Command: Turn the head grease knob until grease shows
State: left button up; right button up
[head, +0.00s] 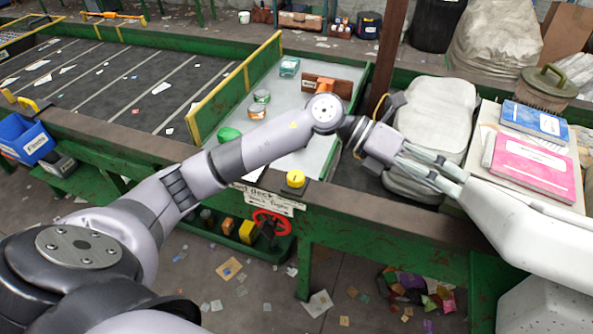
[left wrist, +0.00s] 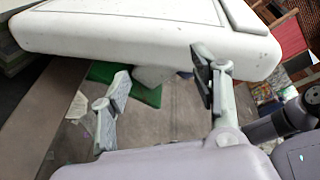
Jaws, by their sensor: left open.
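I cannot make out a part that is clearly the head grease knob. A yellow round knob or button (head: 295,179) sits on the front edge of the sorting deck, beside a white label. A red handwheel (head: 272,223) is lower, under that edge. My left gripper (head: 456,182) is open and empty, right of both and well apart from them. Its fingertips are at the edge of a white housing (head: 535,225). In the left wrist view the spread fingers (left wrist: 160,80) are just below the underside of the white housing (left wrist: 150,35); contact is unclear. My right gripper is out of view.
A grey bag (head: 435,125) lies behind the left gripper. Pink (head: 535,160) and blue (head: 535,118) notebooks lie to its right. The grey deck (head: 290,105) holds jars, and the dark belt (head: 110,85) carries paper scraps. Scraps litter the floor in front.

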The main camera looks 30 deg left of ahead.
pick_arm(q)
jog(key=w+a+f+m+y, duration=0.2)
jog(key=a+f+y, duration=0.2)
jog(key=a+y, duration=0.3)
notch_tip(320, 180, up, 3)
jog(key=n+g+y, duration=0.2)
jog(key=y, duration=0.6)
send_over(296, 175)
notch_tip(296, 175, down, 17)
jog(key=p, duration=0.4)
jog(key=c, duration=1.1)
jog(key=shift+c, duration=0.2)
